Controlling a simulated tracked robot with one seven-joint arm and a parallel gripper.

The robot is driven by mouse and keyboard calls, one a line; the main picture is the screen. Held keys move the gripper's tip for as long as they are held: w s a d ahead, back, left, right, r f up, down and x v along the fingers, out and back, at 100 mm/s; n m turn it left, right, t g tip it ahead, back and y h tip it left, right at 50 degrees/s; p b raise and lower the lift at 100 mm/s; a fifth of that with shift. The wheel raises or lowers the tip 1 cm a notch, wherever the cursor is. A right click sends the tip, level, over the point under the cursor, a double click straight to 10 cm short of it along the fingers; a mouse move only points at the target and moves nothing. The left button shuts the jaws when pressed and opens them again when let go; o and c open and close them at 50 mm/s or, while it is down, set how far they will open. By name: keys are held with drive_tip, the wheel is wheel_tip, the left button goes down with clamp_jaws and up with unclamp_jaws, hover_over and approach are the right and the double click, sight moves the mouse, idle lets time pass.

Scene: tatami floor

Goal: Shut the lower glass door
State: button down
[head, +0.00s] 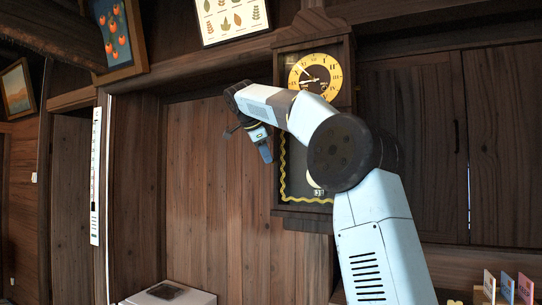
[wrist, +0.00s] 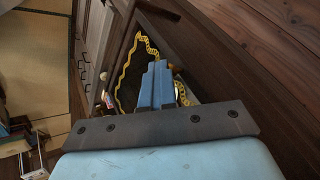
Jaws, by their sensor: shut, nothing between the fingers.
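A dark wooden wall clock (head: 341,50) hangs behind my arm, with a yellow round dial (head: 315,75) above. Its lower glass door (head: 290,208) has a dark pane with a yellow wavy border; my arm hides its right part. The same bordered pane (wrist: 128,90) shows in the wrist view, beyond the fingers. I cannot tell surely whether the door stands ajar. My gripper (head: 266,155) is shut and empty, with blue fingers pointing down in front of the clock's left side. In the wrist view the closed fingertips (wrist: 158,66) overlap the pane; contact cannot be told.
Plank wall (head: 215,190) lies left of the clock, with a white thermometer-like strip (head: 95,175) further left. Framed pictures (head: 115,38) hang above. A pale box (head: 170,294) stands low in front. Dark cabinet doors (head: 415,130) and small coloured cards (head: 507,287) are at the right.

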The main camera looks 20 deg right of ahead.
drive_tip(key=shift+w+d, duration=0.15)
drive_tip(key=shift+w, duration=0.05)
drive_tip(key=s+a+r, duration=0.4)
drive_tip(key=a+r, duration=0.3)
drive_tip(key=a, duration=0.2)
drive_tip(key=shift+s+r, duration=0.2)
drive_tip(key=shift+r, duration=0.2)
idle(0.4)
